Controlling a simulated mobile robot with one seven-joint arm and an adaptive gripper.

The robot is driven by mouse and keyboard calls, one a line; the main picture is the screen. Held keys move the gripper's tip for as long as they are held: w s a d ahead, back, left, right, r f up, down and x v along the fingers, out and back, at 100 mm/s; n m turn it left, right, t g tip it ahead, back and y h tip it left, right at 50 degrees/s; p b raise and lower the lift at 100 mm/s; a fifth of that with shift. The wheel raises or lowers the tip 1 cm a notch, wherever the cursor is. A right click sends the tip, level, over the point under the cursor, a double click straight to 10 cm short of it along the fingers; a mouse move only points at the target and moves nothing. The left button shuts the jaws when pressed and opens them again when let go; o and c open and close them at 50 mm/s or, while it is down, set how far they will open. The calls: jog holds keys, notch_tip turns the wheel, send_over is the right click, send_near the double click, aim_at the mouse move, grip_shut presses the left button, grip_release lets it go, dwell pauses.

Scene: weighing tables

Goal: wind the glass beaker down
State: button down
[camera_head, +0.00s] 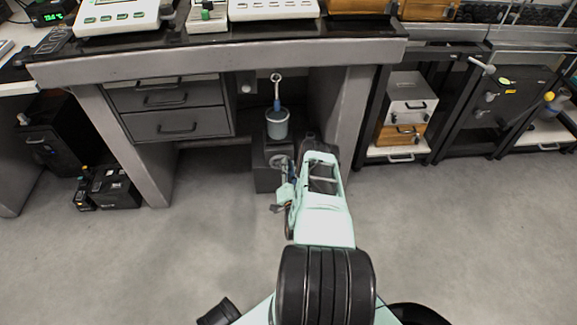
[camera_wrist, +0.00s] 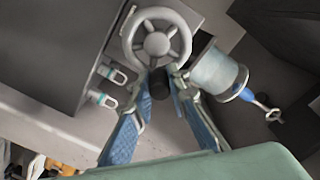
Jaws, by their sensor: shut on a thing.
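The beaker (camera_head: 277,125) is a grey-blue, see-through-looking cylinder on top of a dark grey stand (camera_head: 268,178) under the table. It also shows in the wrist view (camera_wrist: 217,73), to the right of the handwheel. A blue-and-metal piece with a ring end (camera_head: 276,89) rises from the beaker's mouth. A light grey spoked handwheel (camera_wrist: 157,42) with a dark crank knob (camera_wrist: 159,86) sits in front of my gripper. My gripper (camera_wrist: 164,80) is shut on the knob, one finger on each side. In the head view the wheel is small and partly hidden by my arm.
The grey table (camera_head: 220,62) stands over the stand, with drawers (camera_head: 170,109) to the left and a leg (camera_head: 340,110) to the right. Scales are on its top. A black case (camera_head: 115,188) lies on the floor at left. The front floor is clear.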

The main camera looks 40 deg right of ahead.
aim_at(280, 157)
jog(key=n, duration=0.3)
jog(key=w+a+r+n, duration=0.1)
jog(key=n, duration=0.2)
jog(key=a+n, duration=0.1)
jog(key=n, duration=0.2)
jog(key=shift+w+a+r+n, duration=0.15)
jog(key=shift+w+r+n, duration=0.05)
jog(key=shift+w+n, duration=0.1)
dwell(0.5)
jog(key=c, duration=1.8)
grip_release()
jog(key=shift+c, duration=0.2)
notch_tip(280, 157, up, 10)
